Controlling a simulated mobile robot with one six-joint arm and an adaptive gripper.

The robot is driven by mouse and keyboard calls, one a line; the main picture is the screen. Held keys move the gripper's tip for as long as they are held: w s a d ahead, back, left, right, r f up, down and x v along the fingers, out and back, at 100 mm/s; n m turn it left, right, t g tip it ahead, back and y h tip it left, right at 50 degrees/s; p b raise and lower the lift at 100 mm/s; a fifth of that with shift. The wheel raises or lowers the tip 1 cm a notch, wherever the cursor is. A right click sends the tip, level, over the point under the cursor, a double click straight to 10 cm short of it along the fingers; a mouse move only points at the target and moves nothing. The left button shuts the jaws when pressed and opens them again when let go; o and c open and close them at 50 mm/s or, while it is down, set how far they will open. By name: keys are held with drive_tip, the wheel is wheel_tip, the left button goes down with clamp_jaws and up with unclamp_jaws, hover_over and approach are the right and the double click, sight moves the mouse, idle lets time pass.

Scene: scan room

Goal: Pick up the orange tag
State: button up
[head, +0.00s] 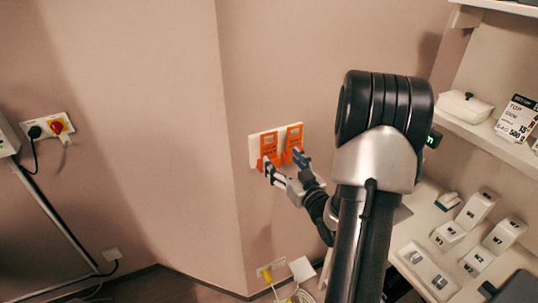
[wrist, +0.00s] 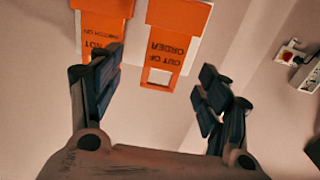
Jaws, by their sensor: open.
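Two orange tags hang side by side on a white plate (head: 254,152) on the wall. One orange tag (head: 269,146) is on the left in the head view; in the wrist view this tag (wrist: 172,32) reads "OUT OF ORDER" upside down and has a rectangular cut-out at its end. The other orange tag (head: 294,135) is on the right; its text in the wrist view (wrist: 104,24) is partly hidden by a finger. My gripper (head: 283,160) is open and empty near the tags. In the wrist view, the gripper (wrist: 157,88) has the "OUT OF ORDER" tag's end in the gap between its fingers.
A wall panel with a red knob (head: 57,127) and black plug is to the left. Shelves (head: 490,137) on the right hold a white case (head: 464,107), a price sign (head: 517,118) and several white boxes. A socket strip (head: 270,268) with cables is low on the wall.

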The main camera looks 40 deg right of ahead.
sight(270, 148)
drive_tip(key=shift+a+b+x, duration=0.2)
drive_tip(key=shift+b+x, duration=0.05)
drive_tip(key=shift+x, duration=1.1)
drive_tip(key=shift+a+b+x, duration=0.2)
drive_tip(key=shift+x, duration=1.2)
drive_tip(key=shift+r, duration=0.1)
drive_tip(key=shift+c, duration=0.4)
drive_tip(key=c, duration=0.9)
wheel_tip(270, 148, up, 20)
drive_tip(key=p, duration=0.6)
